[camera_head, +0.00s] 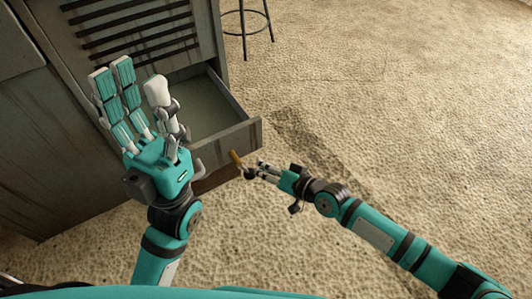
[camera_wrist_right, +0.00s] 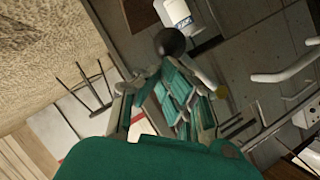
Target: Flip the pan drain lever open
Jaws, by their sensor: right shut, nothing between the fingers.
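A short orange-brown stick (camera_head: 236,158) shows just below the drawer's front, at the tips of my right gripper (camera_head: 262,172); it may be the drain lever, but I cannot tell. A dark round knob (camera_head: 250,174) is beside those fingertips, and a dark ball also shows in the right wrist view (camera_wrist_right: 170,42). Whether my fingers touch either is unclear. My right gripper is shut with nothing held. My left gripper (camera_head: 132,92) is open and empty, its fingers spread in front of the cabinet, hiding part of the drawer's left side.
A grey cabinet (camera_head: 60,150) with dark slats has an open drawer (camera_head: 240,135) sticking out. A dark stool (camera_head: 244,32) stands behind. The carpet (camera_head: 400,110) to the right is clear. A white container (camera_wrist_right: 180,13) and white bars (camera_wrist_right: 285,68) show in the right wrist view.

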